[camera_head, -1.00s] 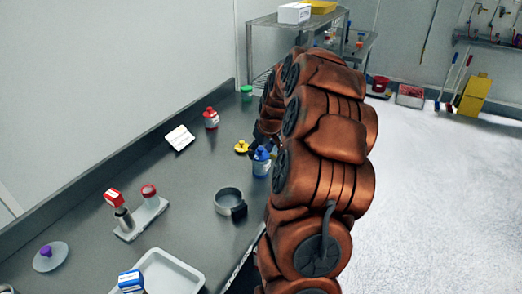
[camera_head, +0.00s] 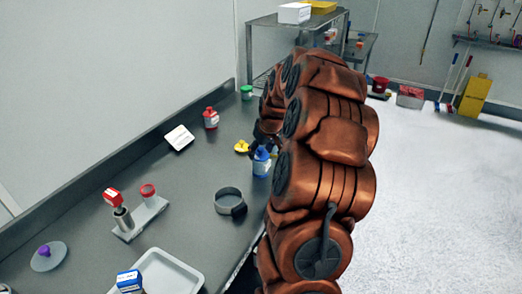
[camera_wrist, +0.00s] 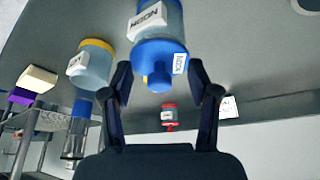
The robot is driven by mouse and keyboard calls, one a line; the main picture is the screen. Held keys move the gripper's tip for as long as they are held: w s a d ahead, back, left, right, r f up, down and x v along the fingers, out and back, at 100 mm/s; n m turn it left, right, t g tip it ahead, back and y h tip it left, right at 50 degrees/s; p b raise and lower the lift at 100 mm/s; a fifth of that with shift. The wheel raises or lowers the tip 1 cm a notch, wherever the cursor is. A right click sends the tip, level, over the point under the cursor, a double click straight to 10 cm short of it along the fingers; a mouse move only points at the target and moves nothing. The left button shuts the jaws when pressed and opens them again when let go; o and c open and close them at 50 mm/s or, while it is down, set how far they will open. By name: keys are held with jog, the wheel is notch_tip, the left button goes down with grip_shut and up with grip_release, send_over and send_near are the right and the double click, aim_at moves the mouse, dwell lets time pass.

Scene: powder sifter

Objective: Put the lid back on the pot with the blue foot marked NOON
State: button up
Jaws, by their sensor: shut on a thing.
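The blue pot (camera_head: 261,168) with a white label stands at the right edge of the bench, beside my arm. In the wrist view, which is upside down, its clear body (camera_wrist: 163,22) bears a label reading NOON. A blue lid (camera_wrist: 158,55) with a round knob and a small, hard-to-read label is at its mouth; I cannot tell whether it is fully seated. My gripper (camera_wrist: 160,75) has a finger on each side of the lid and is shut on it. The pot's foot is out of the wrist view. In the head view my arm hides most of the gripper.
A yellow-ended clear pot (camera_wrist: 91,66) is close beside; its yellow part (camera_head: 242,146) shows in the head view. A red pot (camera_head: 211,119) and a green one (camera_head: 246,92) stand farther back. A grey ring (camera_head: 228,200) and white tray (camera_head: 170,272) lie nearer.

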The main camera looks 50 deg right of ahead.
jog(key=shift+b, duration=0.4)
dwell(0.5)
jog(key=o, duration=0.9)
jog(key=shift+c, duration=0.2)
jog(key=shift+o, duration=1.1)
jog(key=shift+r, duration=0.1)
jog(key=shift+r, duration=3.4)
